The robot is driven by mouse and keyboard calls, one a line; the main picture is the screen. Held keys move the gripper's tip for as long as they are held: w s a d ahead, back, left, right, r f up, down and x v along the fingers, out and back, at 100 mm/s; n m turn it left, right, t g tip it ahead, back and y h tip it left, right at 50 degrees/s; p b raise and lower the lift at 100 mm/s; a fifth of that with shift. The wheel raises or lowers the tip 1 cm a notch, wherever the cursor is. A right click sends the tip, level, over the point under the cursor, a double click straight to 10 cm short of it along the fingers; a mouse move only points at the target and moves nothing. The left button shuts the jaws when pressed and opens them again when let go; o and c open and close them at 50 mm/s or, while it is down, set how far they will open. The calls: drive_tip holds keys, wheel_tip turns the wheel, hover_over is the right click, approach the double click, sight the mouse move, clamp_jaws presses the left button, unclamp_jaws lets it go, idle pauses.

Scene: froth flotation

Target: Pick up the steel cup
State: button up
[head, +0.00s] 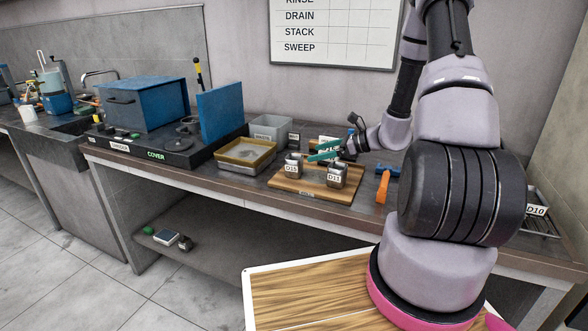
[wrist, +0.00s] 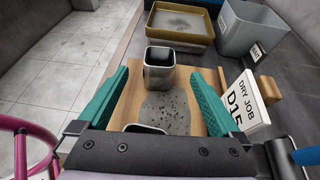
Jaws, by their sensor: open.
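Two square grey steel cups stand upright on a wooden board (head: 285,184), one labelled D15 (head: 293,166), the other D11 (head: 337,176). My gripper (head: 314,151) hangs over the board, behind and above the cups, with its green fingers pointing left. In the wrist view the fingers are spread apart with nothing between them. One cup (wrist: 160,76) stands upright beyond the fingertips, roughly centred between them; it appears to be D15. The other cup (wrist: 146,129) shows only its rim at the bottom edge, mostly hidden by my gripper. No finger visibly touches a cup.
A card reading DRY JOB D15 (wrist: 243,103) stands close to the right finger. A grey speckled patch (wrist: 170,112) lies on the board. A yellow-brown tray (head: 246,155) and grey bin (head: 270,128) stand to the left. An orange tool (head: 383,187) lies to the right.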

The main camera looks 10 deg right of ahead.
sight(287, 158)
drive_tip(key=x, duration=0.9)
drive_tip(key=shift+w+a, duration=0.15)
drive_tip(key=shift+w, duration=0.05)
drive_tip(key=shift+c, duration=0.3)
drive_tip(key=c, duration=1.4)
